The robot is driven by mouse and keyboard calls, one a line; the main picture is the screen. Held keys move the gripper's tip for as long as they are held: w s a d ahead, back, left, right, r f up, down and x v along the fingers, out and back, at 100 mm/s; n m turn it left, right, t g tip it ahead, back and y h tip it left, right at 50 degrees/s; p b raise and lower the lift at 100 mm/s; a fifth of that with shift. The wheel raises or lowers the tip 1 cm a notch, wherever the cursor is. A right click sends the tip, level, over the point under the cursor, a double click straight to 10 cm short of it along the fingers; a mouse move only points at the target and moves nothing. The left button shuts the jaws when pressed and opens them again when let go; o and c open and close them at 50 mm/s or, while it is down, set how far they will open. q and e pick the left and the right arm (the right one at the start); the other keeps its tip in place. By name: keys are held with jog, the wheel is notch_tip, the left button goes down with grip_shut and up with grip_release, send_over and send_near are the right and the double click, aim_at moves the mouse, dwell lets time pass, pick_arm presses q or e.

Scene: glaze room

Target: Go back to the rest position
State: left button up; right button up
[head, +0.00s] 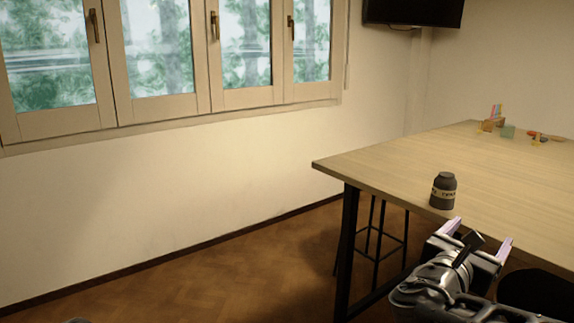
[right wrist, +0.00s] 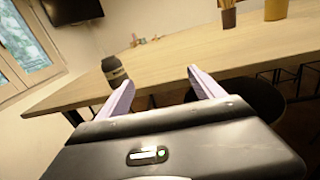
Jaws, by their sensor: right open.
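My right gripper (head: 482,232) is at the lower right of the head view, near the front edge of the table. Its two pale purple fingers are apart with nothing between them; the right wrist view shows the same open fingers (right wrist: 160,88). A dark grey jar (head: 443,191) with a pale label stands upright on the table, just beyond the gripper and apart from it. The jar also shows in the right wrist view (right wrist: 115,72), beyond the left finger. My left gripper is not in view.
The wooden table (head: 400,162) has dark legs. Small coloured items (head: 507,131) lie at its far end. A dark stool (head: 378,235) stands beneath it, and a dark round seat (head: 535,292) is at the lower right. Floor at left is clear.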

jog(key=w+a+f+m+g+y, duration=0.15)
jog(key=a+f+y, duration=0.35)
jog(key=f, duration=0.5)
jog(key=w+a+f+m+g+y, duration=0.1)
jog(key=a+f+m+y, duration=0.3)
jog(key=f, duration=0.6)
jog(key=s+a+f+m+g+y, duration=0.2)
jog(key=s+a+f+m+y, duration=0.25)
jog(key=a+f, duration=0.5)
jog(key=s+a+f+m+g+y, duration=0.35)
jog(key=a+f+m, duration=0.25)
jog(key=a+f, duration=0.3)
jog(key=s+a+f+m+g, duration=0.1)
jog(key=s+f+m+g, duration=0.2)
jog(key=s+f+m, duration=1.2)
pick_arm(q)
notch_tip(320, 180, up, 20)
jog(key=p, duration=2)
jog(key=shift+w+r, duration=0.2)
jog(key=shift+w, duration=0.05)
pick_arm(e)
notch_tip(320, 180, up, 14)
jog(key=s+n, duration=0.2)
jog(key=n, duration=0.1)
jog(key=shift+s+a+r+n+y, duration=0.15)
jog(key=shift+a+r+n+y, duration=0.15)
jog(key=shift+y, duration=0.1)
